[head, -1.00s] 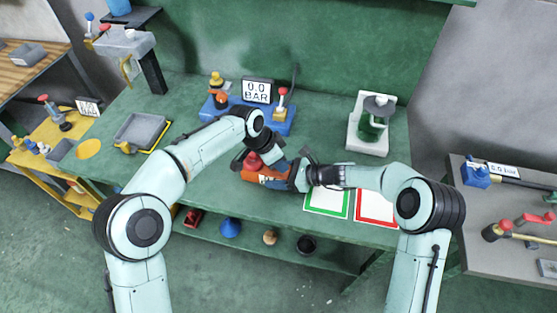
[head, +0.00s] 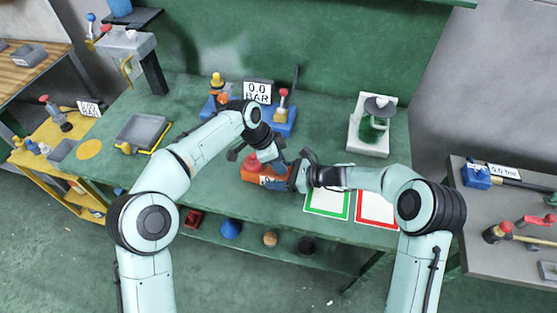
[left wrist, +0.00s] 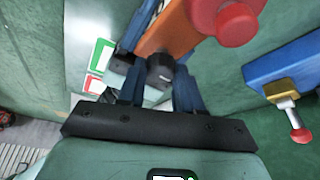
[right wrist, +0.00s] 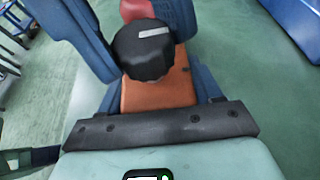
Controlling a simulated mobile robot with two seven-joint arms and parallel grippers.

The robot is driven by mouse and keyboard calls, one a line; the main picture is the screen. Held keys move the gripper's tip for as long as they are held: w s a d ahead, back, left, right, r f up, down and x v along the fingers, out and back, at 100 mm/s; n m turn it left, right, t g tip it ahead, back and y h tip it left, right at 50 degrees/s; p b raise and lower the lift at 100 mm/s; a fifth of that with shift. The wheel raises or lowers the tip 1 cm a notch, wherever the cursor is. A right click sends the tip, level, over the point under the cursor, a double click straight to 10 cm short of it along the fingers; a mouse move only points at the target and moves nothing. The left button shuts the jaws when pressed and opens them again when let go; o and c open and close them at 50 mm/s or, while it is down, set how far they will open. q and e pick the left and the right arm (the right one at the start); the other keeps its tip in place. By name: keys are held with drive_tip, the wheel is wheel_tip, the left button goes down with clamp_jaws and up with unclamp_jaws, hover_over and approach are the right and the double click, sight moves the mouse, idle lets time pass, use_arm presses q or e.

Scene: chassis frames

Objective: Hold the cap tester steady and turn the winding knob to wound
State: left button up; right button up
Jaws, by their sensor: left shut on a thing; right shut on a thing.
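The cap tester (head: 252,176) has an orange body with a red cap on top. Its orange body also shows in the right wrist view (right wrist: 160,95). The black winding knob (left wrist: 160,70), with a pale mark, stands at one end; it also shows in the right wrist view (right wrist: 145,55). My left gripper (left wrist: 158,88) comes from the far side, its fingers close around the knob. My right gripper (right wrist: 160,88) comes from the right, its fingers along both sides of the orange body. The exact finger contacts are partly hidden, and the mark's setting cannot be read.
A green-framed pad (head: 328,204) and a red-framed pad (head: 376,207) lie empty at right. A green device on a white base (head: 367,136) and a grey tray (head: 139,132) stand further off.

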sight(263, 174)
use_arm(q)
drive_tip(key=o, duration=0.8)
drive_tip(key=v, duration=1.2)
drive_tip(key=shift+r, duration=0.1)
use_arm(e)
drive_tip(key=o, duration=1.4)
